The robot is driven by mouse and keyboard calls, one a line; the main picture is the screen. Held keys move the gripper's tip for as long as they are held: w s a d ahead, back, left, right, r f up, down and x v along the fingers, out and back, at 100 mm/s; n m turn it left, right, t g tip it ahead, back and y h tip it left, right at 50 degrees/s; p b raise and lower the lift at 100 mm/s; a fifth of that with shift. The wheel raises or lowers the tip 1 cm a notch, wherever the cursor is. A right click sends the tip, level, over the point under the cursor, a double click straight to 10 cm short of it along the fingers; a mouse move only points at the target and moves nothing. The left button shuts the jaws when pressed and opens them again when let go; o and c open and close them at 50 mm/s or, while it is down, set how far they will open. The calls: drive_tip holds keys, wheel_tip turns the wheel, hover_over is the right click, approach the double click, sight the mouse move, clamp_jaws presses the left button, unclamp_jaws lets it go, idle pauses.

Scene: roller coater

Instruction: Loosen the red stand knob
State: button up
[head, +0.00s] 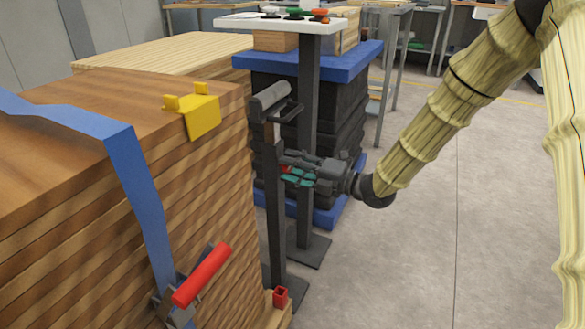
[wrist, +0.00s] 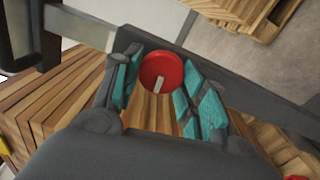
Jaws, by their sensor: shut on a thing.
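The red stand knob (wrist: 160,68) is a round red disc with a pale bar mark, on the dark post of the roller stand. My gripper (wrist: 158,92) has a teal-padded finger on each side of the knob and is shut on it. In the head view my gripper (head: 298,176) reaches the stand post (head: 274,220) from the right, and only a bit of red shows there. The stand carries a grey roller (head: 270,97) on top. The fingers hide the knob's sides.
A wooden stack (head: 200,200) with a blue strap (head: 150,205), a red-handled ratchet (head: 202,275) and a yellow corner guard (head: 203,117) stands left of the stand. Behind are a blue-topped black stack (head: 262,65) and a white-topped pedestal (head: 280,24). Open floor (head: 430,250) lies to the right.

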drive_tip(key=o, duration=1)
drive_tip(key=v, duration=1.2)
drive_tip(key=shift+f, duration=0.1)
